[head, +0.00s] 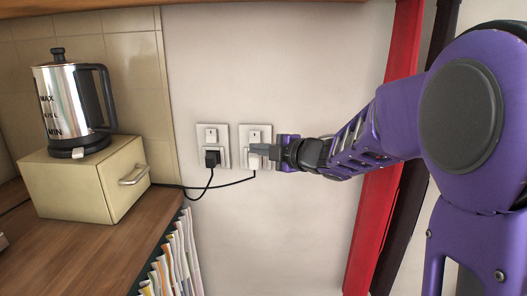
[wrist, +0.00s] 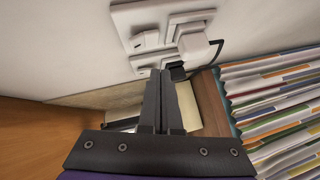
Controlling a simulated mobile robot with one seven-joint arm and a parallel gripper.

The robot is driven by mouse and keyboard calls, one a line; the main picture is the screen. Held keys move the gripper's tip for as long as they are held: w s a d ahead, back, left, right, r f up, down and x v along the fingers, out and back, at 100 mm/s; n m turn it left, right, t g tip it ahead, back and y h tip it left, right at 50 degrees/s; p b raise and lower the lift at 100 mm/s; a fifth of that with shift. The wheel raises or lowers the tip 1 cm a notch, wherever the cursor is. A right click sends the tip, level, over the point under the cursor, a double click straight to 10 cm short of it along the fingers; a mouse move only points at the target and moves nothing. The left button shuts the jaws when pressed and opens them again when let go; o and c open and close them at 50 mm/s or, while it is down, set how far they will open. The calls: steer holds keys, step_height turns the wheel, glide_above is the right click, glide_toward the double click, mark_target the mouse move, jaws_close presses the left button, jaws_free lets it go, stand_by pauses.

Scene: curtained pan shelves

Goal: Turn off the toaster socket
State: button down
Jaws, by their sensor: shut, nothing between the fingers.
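Two white wall sockets are side by side in the head view. The left socket (head: 202,132) holds a black plug (head: 212,159), and the right socket (head: 266,131) holds a white plug (head: 254,161). Each has a small switch above its plug; the switch positions are too small to tell. I cannot tell which socket is the toaster's. My gripper (head: 252,148) is shut and empty in front of the right socket, between its switch and plug. In the wrist view the shut fingertips (wrist: 161,72) overlap the sockets, with the white plug (wrist: 196,48) just above right; contact is unclear.
A steel kettle (head: 70,100) stands on a cream box (head: 75,186) with a handle, on the wooden counter (head: 75,255) at left. Black cables run from the plugs. Upright files (head: 175,258) sit below. A red post (head: 378,220) stands right; the wall below the sockets is clear.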

steer(key=f+v, duration=0.2)
steer(key=v, duration=0.8)
steer(key=shift+s+p, duration=0.3)
steer(key=shift+p, duration=0.05)
